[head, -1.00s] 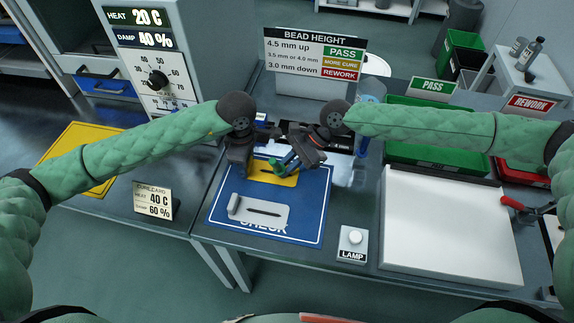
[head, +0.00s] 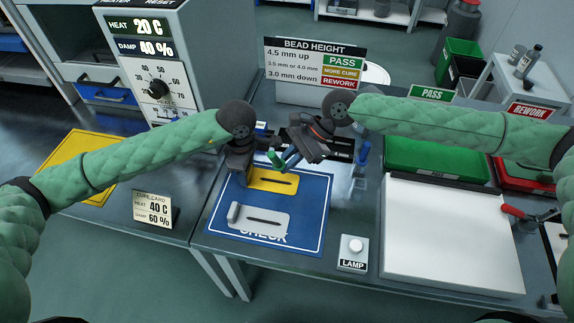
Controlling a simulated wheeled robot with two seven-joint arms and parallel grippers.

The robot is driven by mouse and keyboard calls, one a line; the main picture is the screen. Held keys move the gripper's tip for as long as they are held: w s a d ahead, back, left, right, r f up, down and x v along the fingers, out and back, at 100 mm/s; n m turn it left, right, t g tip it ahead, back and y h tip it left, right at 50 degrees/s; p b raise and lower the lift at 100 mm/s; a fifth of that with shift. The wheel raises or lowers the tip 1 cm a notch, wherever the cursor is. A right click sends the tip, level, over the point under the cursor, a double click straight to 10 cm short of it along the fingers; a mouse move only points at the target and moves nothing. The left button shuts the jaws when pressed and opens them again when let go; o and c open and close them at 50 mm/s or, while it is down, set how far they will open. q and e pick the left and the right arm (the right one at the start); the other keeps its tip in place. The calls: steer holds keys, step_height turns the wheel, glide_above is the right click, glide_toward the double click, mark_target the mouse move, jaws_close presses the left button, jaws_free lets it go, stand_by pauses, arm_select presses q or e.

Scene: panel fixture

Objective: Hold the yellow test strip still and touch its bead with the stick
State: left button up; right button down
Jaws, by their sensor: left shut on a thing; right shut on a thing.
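The yellow test strip (head: 262,184) lies on the blue CHECK mat (head: 306,205), with a dark line-shaped bead (head: 284,183) along its right part. My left gripper (head: 246,175) is shut on the strip's left end; its fingers hide that end. My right gripper (head: 293,158) is shut on a small stick with a green end (head: 276,160) and holds it above the strip's far edge. The green end appears apart from the bead, though the exact gap cannot be told.
The LAMP button box (head: 353,252) stands right of the mat, beside a white board (head: 450,235). Green PASS (head: 430,158) and red REWORK (head: 520,172) trays stand behind the board.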

stand_by(0.3)
arm_select(q)
steer(key=o, duration=1.1)
steer(key=shift+f, duration=0.1)
steer(key=shift+w+a+r+b, duration=0.25)
steer(key=shift+a+r, duration=0.55)
steer(key=shift+r, duration=1.7)
steer(key=shift+w+a+r+b, duration=0.2)
steer(key=shift+a+r, duration=0.65)
steer(key=shift+r, duration=1.65)
steer(key=shift+w+a+r+b, duration=0.2)
steer(key=shift+a+r, duration=0.6)
steer(key=shift+r, duration=1.7)
